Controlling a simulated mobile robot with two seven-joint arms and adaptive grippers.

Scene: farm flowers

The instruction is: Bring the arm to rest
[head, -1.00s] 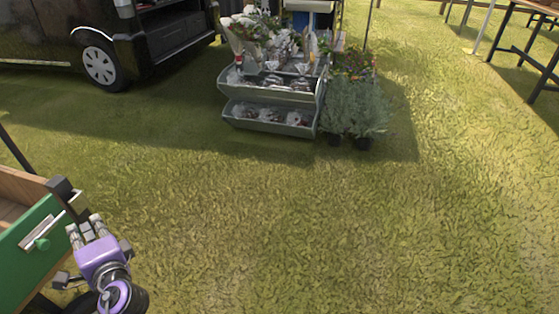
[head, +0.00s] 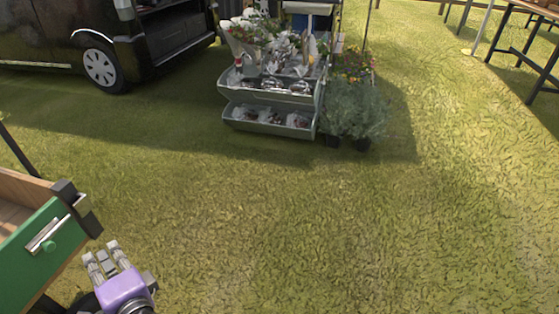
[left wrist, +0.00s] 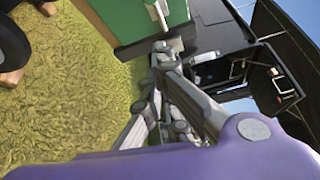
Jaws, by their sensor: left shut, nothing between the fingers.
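My left gripper (head: 106,257) is at the lower left of the head view, a purple body with grey fingers. It is shut and empty, just right of the green cart panel (head: 38,262) and apart from its handle in the head view. In the left wrist view the gripper's fingers (left wrist: 162,60) are together, with the green panel (left wrist: 125,20) beyond them. My right gripper is not in view.
A wooden-sided cart (head: 18,190) with a green end stands at the left. A tiered flower stand (head: 270,98) and potted plants (head: 355,108) are farther off, beside a black van (head: 60,40). Tables (head: 530,50) stand at the far right. Open grass fills the middle.

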